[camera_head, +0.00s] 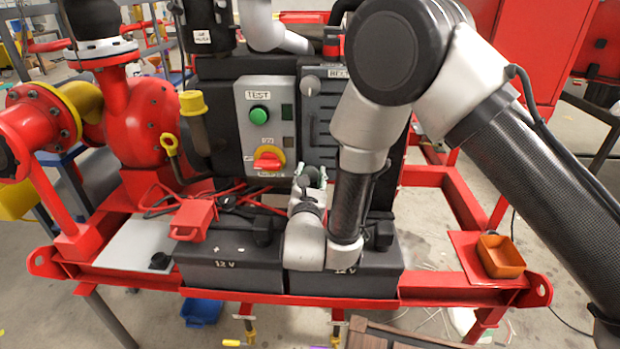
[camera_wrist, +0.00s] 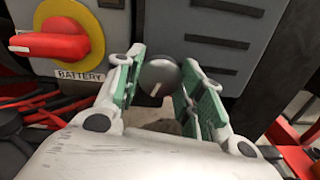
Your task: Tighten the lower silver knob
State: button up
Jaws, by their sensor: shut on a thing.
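The lower silver knob (camera_wrist: 158,76) is a round dark-grey knob with a light pointer mark, on the grey vented panel (camera_head: 322,112). My gripper (camera_wrist: 163,62) has its green-padded fingers on either side of the knob and is shut on it. In the head view my gripper (camera_head: 312,172) is at the panel's lower edge, and it hides the lower knob. An upper silver knob (camera_head: 310,84) shows near the top of the same panel, clear of the gripper.
Left of the gripper is a grey box with a green button (camera_head: 259,115) and a red-and-yellow battery switch (camera_head: 268,158). Two black 12 V batteries (camera_head: 230,262) stand below the arm. Red cables lie at left. An orange tray (camera_head: 501,256) sits at right.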

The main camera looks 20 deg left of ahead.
jog(key=shift+n, duration=1.6)
jog(key=o, duration=1)
jog(key=v, duration=1.2)
